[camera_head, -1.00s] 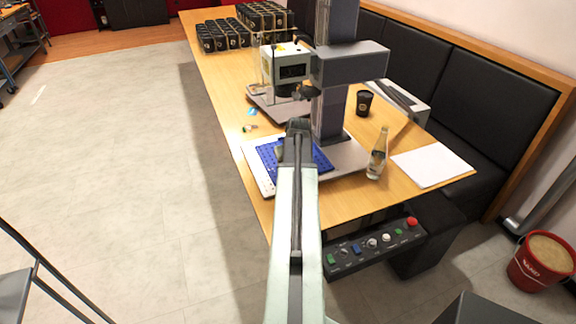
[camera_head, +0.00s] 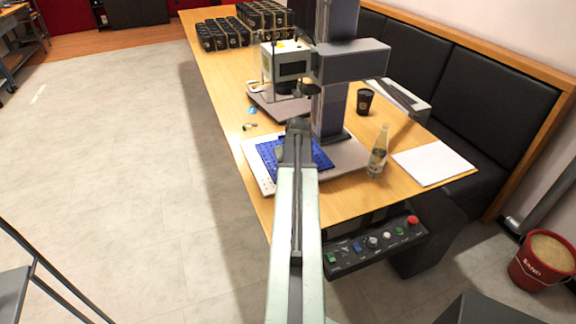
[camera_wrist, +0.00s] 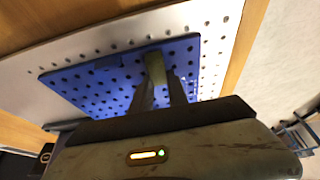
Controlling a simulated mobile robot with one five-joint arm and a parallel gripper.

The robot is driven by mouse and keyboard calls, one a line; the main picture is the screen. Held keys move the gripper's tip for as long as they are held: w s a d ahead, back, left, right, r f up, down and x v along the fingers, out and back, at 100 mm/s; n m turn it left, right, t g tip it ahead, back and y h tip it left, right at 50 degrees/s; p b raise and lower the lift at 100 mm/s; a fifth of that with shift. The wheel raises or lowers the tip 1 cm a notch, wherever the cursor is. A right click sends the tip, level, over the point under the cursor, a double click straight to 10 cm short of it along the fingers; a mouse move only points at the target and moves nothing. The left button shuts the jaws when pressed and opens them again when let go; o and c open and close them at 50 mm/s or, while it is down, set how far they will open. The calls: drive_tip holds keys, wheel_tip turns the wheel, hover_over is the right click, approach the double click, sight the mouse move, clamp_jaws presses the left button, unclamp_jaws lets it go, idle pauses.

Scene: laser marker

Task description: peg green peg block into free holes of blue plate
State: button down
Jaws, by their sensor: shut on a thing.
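The blue plate (camera_head: 267,152) with rows of holes lies on a white perforated board at the near end of the wooden table, partly hidden by my arm. In the wrist view the blue plate (camera_wrist: 100,80) fills the middle. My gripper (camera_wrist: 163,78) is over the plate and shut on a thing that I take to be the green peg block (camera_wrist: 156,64). It is mostly hidden between the fingers and looks dull olive. I cannot tell whether its pegs touch the plate or sit in holes. In the head view my arm hides the fingertips.
The laser marker's grey column (camera_head: 331,115) stands just behind the plate. A glass bottle (camera_head: 378,152), a black cup (camera_head: 364,102) and white paper (camera_head: 433,163) are to the right. A control panel (camera_head: 374,243) hangs at the front.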

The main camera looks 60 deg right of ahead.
drive_tip(key=shift+f, duration=0.15)
drive_tip(key=c, duration=1.2)
unclamp_jaws()
drive_tip(key=p+v, duration=0.7)
drive_tip(key=v, duration=0.1)
